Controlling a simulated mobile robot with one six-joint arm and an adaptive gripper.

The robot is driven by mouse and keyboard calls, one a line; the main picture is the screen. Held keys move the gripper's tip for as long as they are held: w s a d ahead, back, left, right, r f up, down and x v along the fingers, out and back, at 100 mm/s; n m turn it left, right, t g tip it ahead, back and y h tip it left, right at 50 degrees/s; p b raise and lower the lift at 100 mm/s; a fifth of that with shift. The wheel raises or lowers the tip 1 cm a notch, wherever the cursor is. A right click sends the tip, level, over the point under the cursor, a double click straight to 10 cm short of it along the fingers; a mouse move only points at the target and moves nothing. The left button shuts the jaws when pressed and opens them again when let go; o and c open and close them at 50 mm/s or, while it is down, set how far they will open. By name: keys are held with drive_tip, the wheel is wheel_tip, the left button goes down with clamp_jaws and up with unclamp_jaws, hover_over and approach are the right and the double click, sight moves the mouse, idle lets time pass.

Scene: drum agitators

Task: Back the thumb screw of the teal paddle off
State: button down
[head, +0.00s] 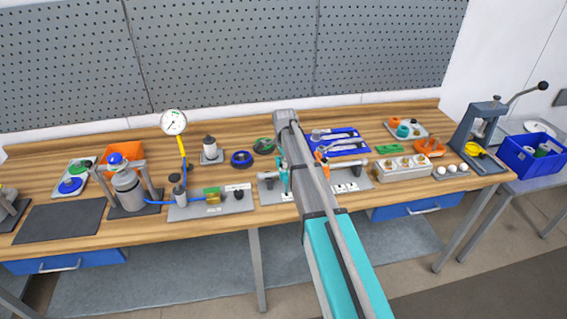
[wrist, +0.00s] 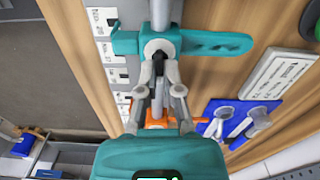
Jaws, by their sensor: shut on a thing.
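In the head view the teal paddle (head: 284,180) shows just left of my arm. My gripper (wrist: 159,60) is at the hub, its two fingers closed together on the small thumb screw (wrist: 156,46), which is mostly hidden between the fingertips. In the head view my arm hides the gripper. An orange paddle (wrist: 204,127) shows beyond the fingers, partly covered by them.
The grey base plate (head: 356,181) carries white labels. A blue mat (head: 352,147) with wrenches lies behind it, also in the wrist view (wrist: 268,110). A white sign (wrist: 279,72) lies right of the teal paddle. A gauge stand (head: 174,124) and grey block (head: 402,167) stand farther off.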

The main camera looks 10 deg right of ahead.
drive_tip(key=n, duration=0.3)
drive_tip(key=shift+n, duration=0.4)
drive_tip(key=n, duration=0.3)
drive_tip(key=shift+w+n, duration=0.1)
drive_tip(key=shift+n, duration=0.2)
drive_tip(key=n, duration=0.8)
drive_tip(key=shift+a, duration=0.15)
drive_tip(key=n, duration=0.6)
drive_tip(key=shift+a, duration=0.1)
drive_tip(key=n, duration=0.6)
drive_tip(key=shift+a+n, duration=0.1)
drive_tip(key=shift+n, duration=0.3)
drive_tip(key=c, duration=0.8)
unclamp_jaws()
